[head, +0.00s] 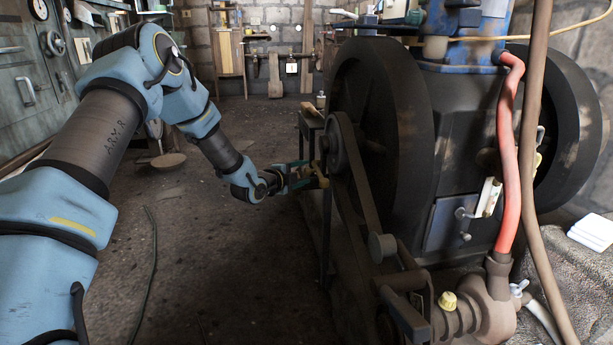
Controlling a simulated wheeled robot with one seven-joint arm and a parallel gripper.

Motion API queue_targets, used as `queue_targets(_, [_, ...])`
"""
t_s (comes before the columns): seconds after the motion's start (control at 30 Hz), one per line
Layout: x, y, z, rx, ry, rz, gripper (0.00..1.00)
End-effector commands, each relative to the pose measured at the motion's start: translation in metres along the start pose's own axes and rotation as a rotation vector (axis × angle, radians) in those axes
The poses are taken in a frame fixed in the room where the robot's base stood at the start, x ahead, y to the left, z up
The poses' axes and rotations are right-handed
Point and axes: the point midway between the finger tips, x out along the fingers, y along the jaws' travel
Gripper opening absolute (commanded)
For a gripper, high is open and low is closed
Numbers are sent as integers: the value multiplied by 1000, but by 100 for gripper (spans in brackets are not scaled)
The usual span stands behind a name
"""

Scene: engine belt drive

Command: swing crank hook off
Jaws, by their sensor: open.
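My gripper (308,176) is at the end of my blue arm, left of the engine's belt drive. Its jaws are open and point right, toward the small pulley (338,150). A small tan and brass-coloured piece (321,174) lies at or between the fingertips. It may be part of the crank hook, but it is too small to tell, and I cannot tell whether the jaws touch it. A wide dark belt (357,180) runs over the pulley and down toward the pump end. The near flywheel (385,120) stands just behind.
A narrow stand (312,117) rises behind my gripper. A red hose (508,150) and brown pipe (533,130) hang in front of the engine body (455,150). The floor (230,260) left of the engine is mostly open, with a thin green cable (152,265) lying on it.

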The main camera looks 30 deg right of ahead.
Motion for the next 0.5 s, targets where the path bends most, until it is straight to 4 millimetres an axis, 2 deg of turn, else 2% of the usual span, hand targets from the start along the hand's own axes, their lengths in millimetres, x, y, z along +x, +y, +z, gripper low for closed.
queue_targets(0.1, [14,1,1,0,0,-1,61])
queue_targets(0.2, [20,1,0,-1,0,0,61])
queue_targets(0.5, [22,0,0,0,-1,0,61])
